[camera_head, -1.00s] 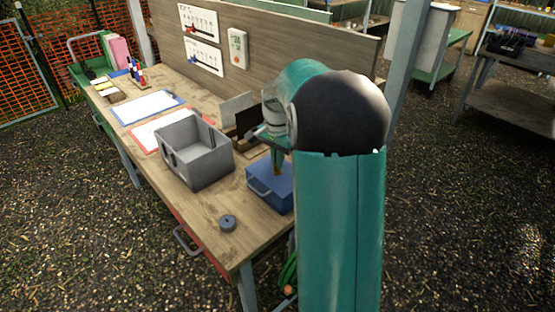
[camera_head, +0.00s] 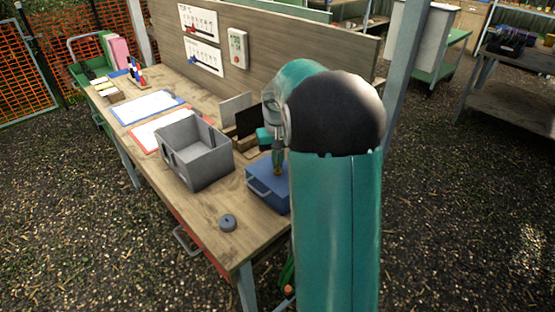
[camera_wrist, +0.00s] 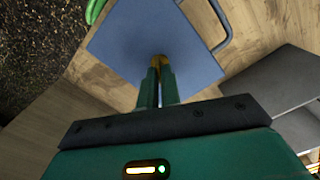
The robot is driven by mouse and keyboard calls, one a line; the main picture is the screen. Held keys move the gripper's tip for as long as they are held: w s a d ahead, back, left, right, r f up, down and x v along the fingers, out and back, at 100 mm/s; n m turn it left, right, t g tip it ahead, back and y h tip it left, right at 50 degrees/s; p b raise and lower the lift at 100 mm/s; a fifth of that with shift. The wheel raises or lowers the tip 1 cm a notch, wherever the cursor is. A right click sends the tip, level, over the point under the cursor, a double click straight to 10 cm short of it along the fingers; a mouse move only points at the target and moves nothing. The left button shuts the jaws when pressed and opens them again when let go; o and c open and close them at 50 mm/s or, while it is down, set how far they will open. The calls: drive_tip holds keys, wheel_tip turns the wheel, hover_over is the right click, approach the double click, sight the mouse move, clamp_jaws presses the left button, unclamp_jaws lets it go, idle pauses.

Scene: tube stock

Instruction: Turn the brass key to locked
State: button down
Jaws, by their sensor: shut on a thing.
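The brass key (camera_wrist: 161,62) stands on the top of a blue box (camera_wrist: 130,35) in the wrist view. Only a small yellow part of the key shows between my fingers. My gripper (camera_wrist: 158,75) points down at the box top and is shut on the key. In the head view the blue box (camera_head: 262,187) sits at the right end of the workbench, partly hidden by my arm. My gripper (camera_head: 278,172) is over its top there. The lock's markings cannot be made out.
A grey open bin (camera_head: 190,165) stands left of the blue box. A dark round disc (camera_head: 228,222) lies near the bench's front edge. Dark and light panels (camera_head: 247,122) stand behind the box. The workbench (camera_head: 190,205) has bare wood around the disc.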

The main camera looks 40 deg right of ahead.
drive_tip(key=n, duration=0.5)
drive_tip(key=shift+n, duration=0.4)
idle(0.3)
drive_tip(key=c, duration=1.6)
unclamp_jaws()
drive_tip(key=shift+w, duration=0.1)
drive_tip(key=shift+r, duration=0.1)
wheel_tip(320, 180, up, 14)
drive_tip(key=shift+f, duration=0.2)
drive_tip(key=shift+a, duration=0.1)
